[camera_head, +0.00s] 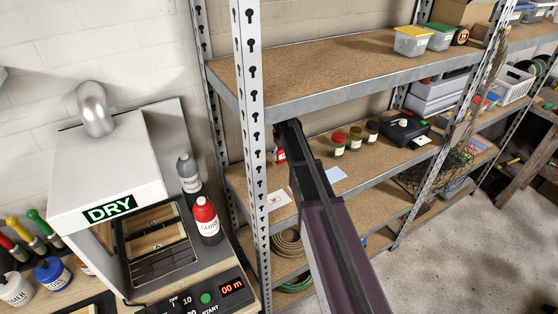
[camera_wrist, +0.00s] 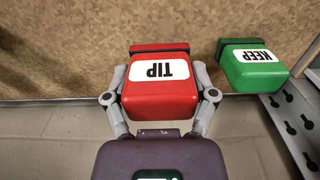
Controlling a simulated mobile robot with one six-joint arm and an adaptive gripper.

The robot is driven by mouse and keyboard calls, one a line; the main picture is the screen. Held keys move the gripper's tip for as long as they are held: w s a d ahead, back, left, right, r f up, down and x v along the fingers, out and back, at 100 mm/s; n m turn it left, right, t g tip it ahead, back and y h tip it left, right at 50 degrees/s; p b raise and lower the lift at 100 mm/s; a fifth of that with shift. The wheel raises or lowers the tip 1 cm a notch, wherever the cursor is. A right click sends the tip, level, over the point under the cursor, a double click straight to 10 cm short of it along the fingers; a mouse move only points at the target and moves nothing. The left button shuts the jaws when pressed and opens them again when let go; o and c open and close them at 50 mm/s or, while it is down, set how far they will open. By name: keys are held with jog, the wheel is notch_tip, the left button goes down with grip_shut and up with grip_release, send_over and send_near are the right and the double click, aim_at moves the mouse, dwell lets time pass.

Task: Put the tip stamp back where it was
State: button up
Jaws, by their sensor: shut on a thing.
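The red tip stamp (camera_wrist: 160,98), a block with a white label reading TIP upside down, is between the two grey fingers of my gripper (camera_wrist: 160,102) in the wrist view. The fingers press on its left and right sides. I cannot tell whether its base touches the shelf. The green KEEP stamp (camera_wrist: 250,68) stands just to its right, apart from it. In the head view my arm reaches onto the middle shelf (camera_head: 262,184) and hides most of the gripper. A small red part (camera_head: 279,156) shows beside the arm's far end.
A metal shelf upright (camera_head: 250,110) stands close left of my arm, and the upper shelf (camera_head: 330,70) is above. Several jars (camera_head: 338,143) and a black case (camera_head: 404,129) stand right on the middle shelf. A white card (camera_head: 278,200) and a bluish card (camera_head: 335,174) lie near its front.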

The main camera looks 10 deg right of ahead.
aim_at(282, 159)
jog(key=shift+w, duration=0.1)
jog(key=shift+w, duration=0.35)
jog(key=shift+w+f+b, duration=0.2)
jog(key=shift+f+b, duration=1.65)
jog(key=shift+f, duration=0.1)
jog(key=o, duration=0.8)
notch_tip(282, 159, up, 12)
jog(key=p, duration=1.2)
